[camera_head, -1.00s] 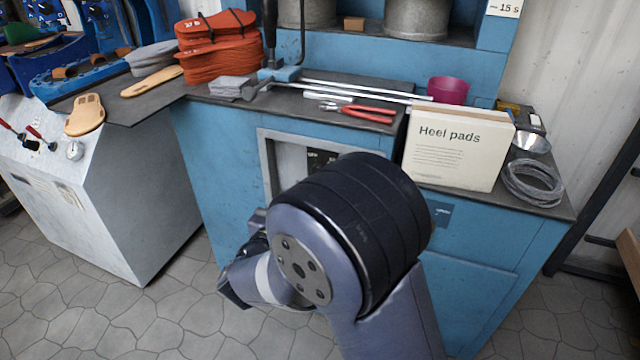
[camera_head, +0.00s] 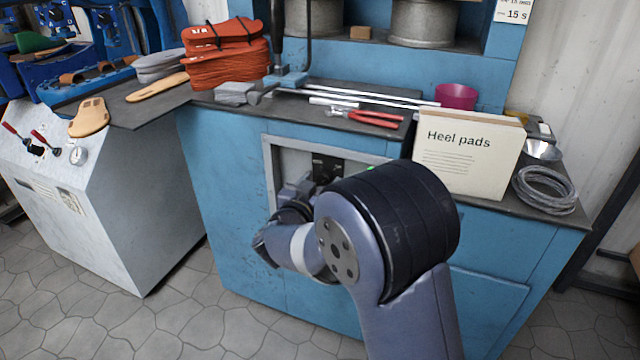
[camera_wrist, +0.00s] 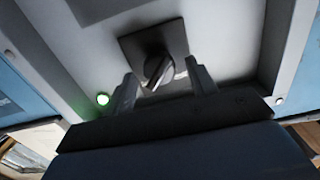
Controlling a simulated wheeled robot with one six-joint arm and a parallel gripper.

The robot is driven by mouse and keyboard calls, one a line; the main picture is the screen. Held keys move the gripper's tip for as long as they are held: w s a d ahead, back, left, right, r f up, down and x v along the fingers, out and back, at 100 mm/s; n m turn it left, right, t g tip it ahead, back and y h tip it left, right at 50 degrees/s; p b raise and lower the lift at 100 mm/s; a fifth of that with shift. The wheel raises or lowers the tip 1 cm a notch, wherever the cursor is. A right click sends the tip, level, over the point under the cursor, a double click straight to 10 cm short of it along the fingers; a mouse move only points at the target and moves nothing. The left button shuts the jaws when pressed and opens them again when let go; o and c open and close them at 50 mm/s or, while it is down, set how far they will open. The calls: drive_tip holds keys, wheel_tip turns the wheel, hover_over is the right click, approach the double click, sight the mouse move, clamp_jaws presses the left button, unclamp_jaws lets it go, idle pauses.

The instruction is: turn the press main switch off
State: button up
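The press main switch (camera_wrist: 158,70) is a grey rotary knob on a dark square plate, set in a recessed pale panel. In the wrist view its grip bar lies diagonally, from lower left to upper right. In the head view the dark switch plate (camera_head: 326,166) is partly hidden by my arm. A lit green lamp (camera_wrist: 103,99) is on the panel beside the switch; it also shows in the head view (camera_head: 371,168). My gripper (camera_wrist: 161,76) is open, with one finger on each side of the knob; I cannot tell whether they touch it.
The panel sits in the blue press front (camera_head: 225,190) inside a grey frame (camera_head: 270,175). The worktop above holds red-handled pliers (camera_head: 375,118), a Heel pads box (camera_head: 465,155), a pink cup (camera_head: 457,96) and a wire coil (camera_head: 545,190). A grey cabinet (camera_head: 140,210) stands at left.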

drive_tip(key=c, duration=0.9)
drive_tip(key=shift+r+n+p, duration=0.15)
drive_tip(key=shift+n+p, duration=0.15)
drive_tip(key=shift+p, duration=0.4)
drive_tip(key=shift+r+n+p, duration=0.15)
drive_tip(key=shift+n+p, duration=0.25)
drive_tip(key=shift+p, duration=0.7)
drive_tip(key=n+p, duration=0.4)
drive_tip(key=p, duration=0.3)
drive_tip(key=shift+a, duration=0.1)
drive_tip(key=n+p, duration=0.6)
drive_tip(key=p, duration=0.1)
drive_tip(key=shift+a+f, duration=0.1)
drive_tip(key=shift+f, duration=0.1)
drive_tip(key=n+p, duration=0.2)
drive_tip(key=n, duration=0.1)
drive_tip(key=shift+f+n, duration=0.15)
drive_tip(key=shift+n, duration=0.25)
drive_tip(key=shift+f+n+p, duration=0.2)
drive_tip(key=shift+n+p, duration=0.75)
drive_tip(key=shift+n, duration=0.45)
